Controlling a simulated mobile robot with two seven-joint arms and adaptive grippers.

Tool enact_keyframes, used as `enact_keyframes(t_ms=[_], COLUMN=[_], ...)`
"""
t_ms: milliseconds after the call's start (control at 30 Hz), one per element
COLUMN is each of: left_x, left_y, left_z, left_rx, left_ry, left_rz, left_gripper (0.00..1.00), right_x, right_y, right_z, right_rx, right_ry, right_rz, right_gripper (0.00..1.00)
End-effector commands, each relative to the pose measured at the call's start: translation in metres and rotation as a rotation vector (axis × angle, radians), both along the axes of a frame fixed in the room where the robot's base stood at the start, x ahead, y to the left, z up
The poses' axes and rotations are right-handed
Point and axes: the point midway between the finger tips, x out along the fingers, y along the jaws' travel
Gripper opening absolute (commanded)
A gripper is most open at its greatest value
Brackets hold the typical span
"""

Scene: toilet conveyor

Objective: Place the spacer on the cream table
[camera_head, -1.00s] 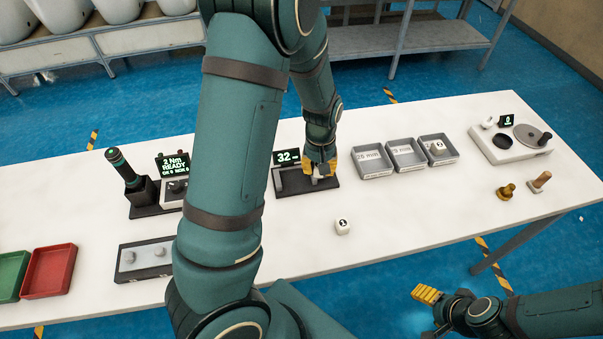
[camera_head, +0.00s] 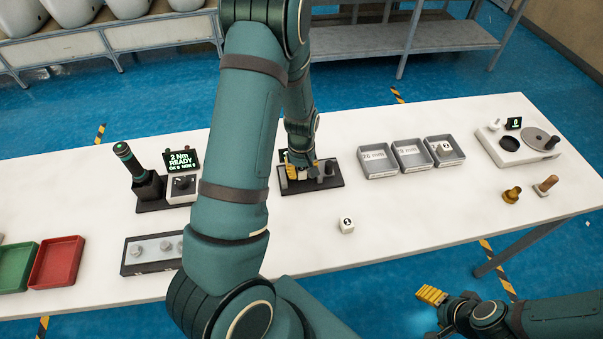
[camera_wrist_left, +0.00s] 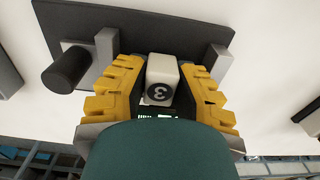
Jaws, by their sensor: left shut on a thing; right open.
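The cream table (camera_head: 410,215) runs across the head view and looks nearly white. My left gripper (camera_head: 302,168) is over the dark gauge stand (camera_head: 325,181) on the table. In the left wrist view it is shut on a white spacer (camera_wrist_left: 161,70) marked 3, which sits between the yellow fingers over the stand's dark plate (camera_wrist_left: 200,28). I cannot tell whether the spacer touches the plate. A similar white spacer (camera_head: 347,226) stands on the table in front of the stand. My right gripper (camera_head: 431,295) is open and empty, off the table's front edge.
Three grey trays (camera_head: 412,155) stand right of the stand; the rightmost holds a white spacer (camera_head: 444,147). A torque tool (camera_head: 138,172) and a part holder (camera_head: 150,253) are left. Red (camera_head: 57,262) and green (camera_head: 17,266) trays stand far left. The table's front middle is mostly clear.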

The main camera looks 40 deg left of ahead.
Motion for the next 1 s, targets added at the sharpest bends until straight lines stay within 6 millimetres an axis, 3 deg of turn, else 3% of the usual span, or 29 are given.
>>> enact_keyframes(t_ms=[100, 467, 500, 833, 1000], left_x=[0.000, 0.000, 0.000, 0.000, 0.001], left_y=[0.000, 0.000, 0.000, 0.000, 0.000], left_z=[-0.012, -0.015, -0.014, -0.012, 0.007], left_rx=[0.000, 0.000, 0.000, -0.001, 0.000], left_ry=[0.001, 0.000, 0.000, -0.001, -0.004], left_rz=[0.001, 0.000, 0.000, 0.000, -0.001], left_gripper=[0.01, 0.01, 0.35, 0.35, 0.35], right_x=[0.000, 0.000, 0.000, 0.000, 0.000], right_y=[0.000, 0.000, 0.000, 0.000, 0.000], right_z=[-0.002, -0.006, -0.005, -0.003, 0.002], right_rx=[-0.001, -0.001, -0.001, -0.001, 0.000], right_ry=[0.000, 0.000, 0.000, 0.000, 0.000], right_rz=[0.000, 0.000, 0.000, 0.000, 0.001], right_gripper=[0.64, 0.64, 0.64, 0.64, 0.64])
